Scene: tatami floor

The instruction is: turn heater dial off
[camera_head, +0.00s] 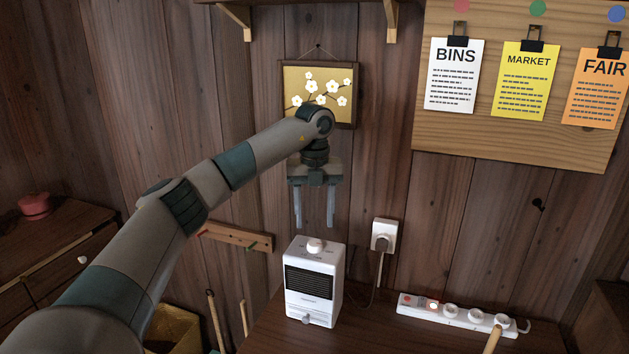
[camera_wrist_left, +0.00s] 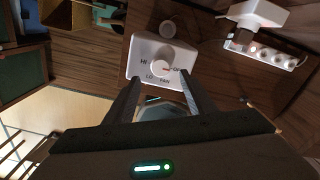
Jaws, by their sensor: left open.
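The white heater (camera_head: 314,285) stands upright on the dark wooden surface, with a dark grille on its front. Its round white dial (camera_head: 315,245) is on top, and the dial also shows in the left wrist view (camera_wrist_left: 160,59). HI, LO, FAN and what looks like OFF are printed around it. A small mark shows on the dial's right side, but its exact setting is too small to tell. My left gripper (camera_head: 314,220) is open and empty, fingers pointing down above the dial and apart from it. My right gripper is not in view.
A wall socket with a plug (camera_head: 383,236) is right of the heater, its cord hanging behind. A white power strip (camera_head: 460,313) lies farther right. A framed blossom picture (camera_head: 290,82) hangs behind my left arm. A peg rail (camera_head: 235,236) is on the wall to the left.

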